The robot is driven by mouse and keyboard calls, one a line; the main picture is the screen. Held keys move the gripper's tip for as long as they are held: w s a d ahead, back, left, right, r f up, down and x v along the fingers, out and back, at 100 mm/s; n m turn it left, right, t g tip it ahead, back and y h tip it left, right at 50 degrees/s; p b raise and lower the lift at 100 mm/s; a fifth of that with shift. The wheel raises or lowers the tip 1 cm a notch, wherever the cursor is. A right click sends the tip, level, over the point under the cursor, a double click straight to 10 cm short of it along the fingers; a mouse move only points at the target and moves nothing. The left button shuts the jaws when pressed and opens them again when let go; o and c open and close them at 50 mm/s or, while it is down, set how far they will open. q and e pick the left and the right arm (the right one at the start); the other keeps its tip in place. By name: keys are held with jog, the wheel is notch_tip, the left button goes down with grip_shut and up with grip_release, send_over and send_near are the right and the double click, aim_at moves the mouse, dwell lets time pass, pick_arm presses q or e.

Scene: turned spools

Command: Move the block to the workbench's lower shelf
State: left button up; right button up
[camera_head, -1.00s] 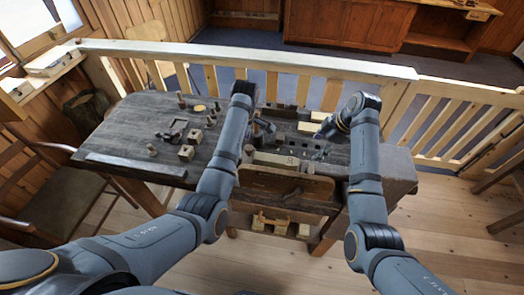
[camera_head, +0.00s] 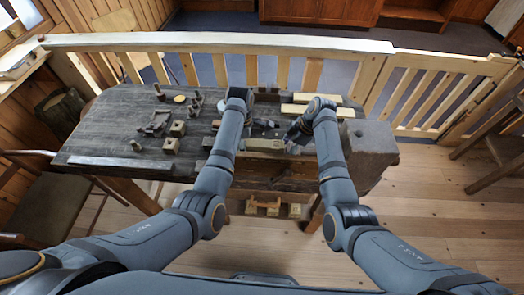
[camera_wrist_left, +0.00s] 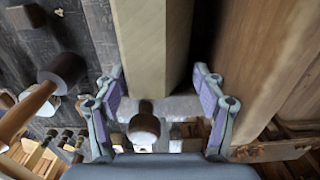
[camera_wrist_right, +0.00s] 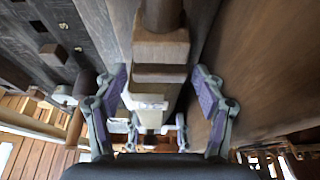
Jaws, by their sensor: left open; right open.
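The wooden workbench (camera_head: 100,125) stands ahead of me. A pale long block (camera_head: 264,145) lies near its front edge, between my two grippers; I take it to be the task's block. My left gripper (camera_head: 264,126) is open near its left end. In the left wrist view a pale length of wood (camera_wrist_left: 152,45) runs between the open left fingers (camera_wrist_left: 158,105). My right gripper (camera_head: 296,137) is open near the right end. Its wrist view shows a brown stepped wooden piece (camera_wrist_right: 160,55) between the open fingers (camera_wrist_right: 157,100). The lower shelf (camera_head: 268,214) holds several pale pieces.
Two pale blocks (camera_head: 309,110) lie farther back on the bench. Small cubes (camera_head: 171,145), pegs and tools stand on its left half. A dark block-like part (camera_head: 368,142) sits at the right end. A pale railing (camera_head: 215,42) runs behind the bench.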

pick_arm(q)
jog(key=shift+f, duration=1.5)
pick_arm(e)
jog(key=shift+x, duration=1.5)
pick_arm(q)
jog(key=shift+c, duration=0.2)
pick_arm(e)
jog(key=shift+c, duration=0.2)
pick_arm(q)
jog(key=c, duration=1)
pick_arm(e)
jog(key=c, duration=1)
pick_arm(q)
jog(key=shift+r, duration=0.1)
pick_arm(e)
jog(key=shift+r, duration=0.1)
